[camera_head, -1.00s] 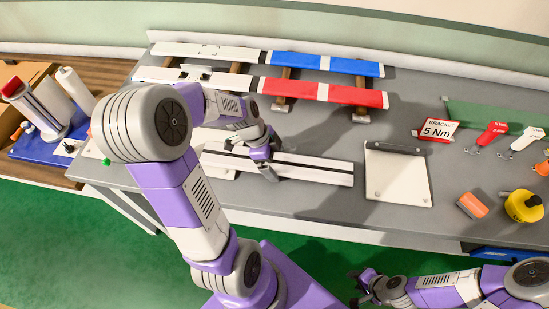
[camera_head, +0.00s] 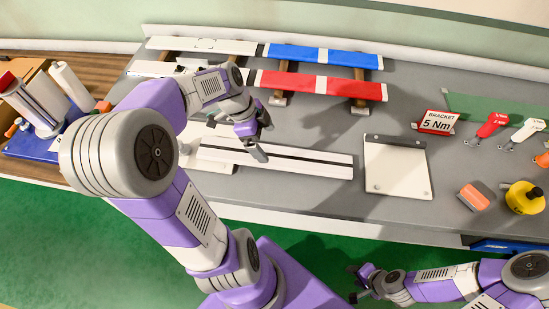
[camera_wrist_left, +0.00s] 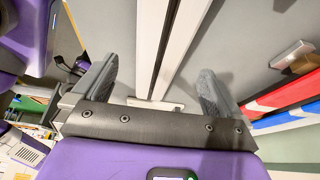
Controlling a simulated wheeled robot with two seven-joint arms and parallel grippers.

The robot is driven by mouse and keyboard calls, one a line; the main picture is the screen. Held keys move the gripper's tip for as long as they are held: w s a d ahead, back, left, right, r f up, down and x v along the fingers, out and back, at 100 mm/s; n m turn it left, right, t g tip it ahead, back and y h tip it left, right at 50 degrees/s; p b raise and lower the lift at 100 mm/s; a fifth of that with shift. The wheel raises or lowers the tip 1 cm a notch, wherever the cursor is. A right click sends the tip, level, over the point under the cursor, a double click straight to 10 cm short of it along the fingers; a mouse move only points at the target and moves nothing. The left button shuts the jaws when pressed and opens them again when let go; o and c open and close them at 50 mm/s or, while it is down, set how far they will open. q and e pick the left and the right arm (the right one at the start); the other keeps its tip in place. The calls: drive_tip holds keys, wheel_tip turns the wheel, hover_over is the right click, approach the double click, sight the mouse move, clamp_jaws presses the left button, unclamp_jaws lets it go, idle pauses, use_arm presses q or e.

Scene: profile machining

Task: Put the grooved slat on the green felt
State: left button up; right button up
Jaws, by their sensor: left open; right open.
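The grooved slat (camera_head: 310,163) is a long white bar with a dark groove along its length, lying flat near the front middle of the grey table. My left gripper (camera_head: 262,143) is open over the slat's left part in the head view. In the left wrist view its fingers (camera_wrist_left: 157,70) stand apart on either side of the slat (camera_wrist_left: 150,50), with gaps between. The green felt (camera_head: 475,108) is a flat green patch at the back right, partly behind the bracket sign and tools. My right gripper (camera_head: 358,284) is open and empty in front of the table.
A pale plate (camera_head: 396,168) lies just right of the slat. A red bar (camera_head: 338,87) and a blue bar (camera_head: 345,62) rest on supports behind. The bracket sign (camera_head: 436,122), red tool (camera_head: 492,124), orange block (camera_head: 473,197) and yellow object (camera_head: 524,198) are on the right.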

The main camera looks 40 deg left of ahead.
sight(274, 155)
use_arm(q)
drive_tip(key=shift+d+f, duration=0.2)
drive_tip(key=shift+f, duration=0.2)
drive_tip(key=b+x, duration=0.1)
drive_tip(key=x, duration=0.1)
drive_tip(key=b+x, duration=0.1)
drive_tip(key=x, duration=0.1)
drive_tip(key=a+x, duration=0.1)
drive_tip(key=x, duration=0.1)
drive_tip(key=shift+w+d+f+b, duration=0.1)
drive_tip(key=shift+d+f+b, duration=0.05)
drive_tip(key=shift+f+b, duration=0.35)
drive_tip(key=shift+c, duration=0.5)
drive_tip(key=c, duration=1.2)
drive_tip(key=shift+o, duration=0.2)
drive_tip(key=shift+r, duration=0.15)
wheel_tip(274, 155, up, 28)
drive_tip(key=p, duration=0.8)
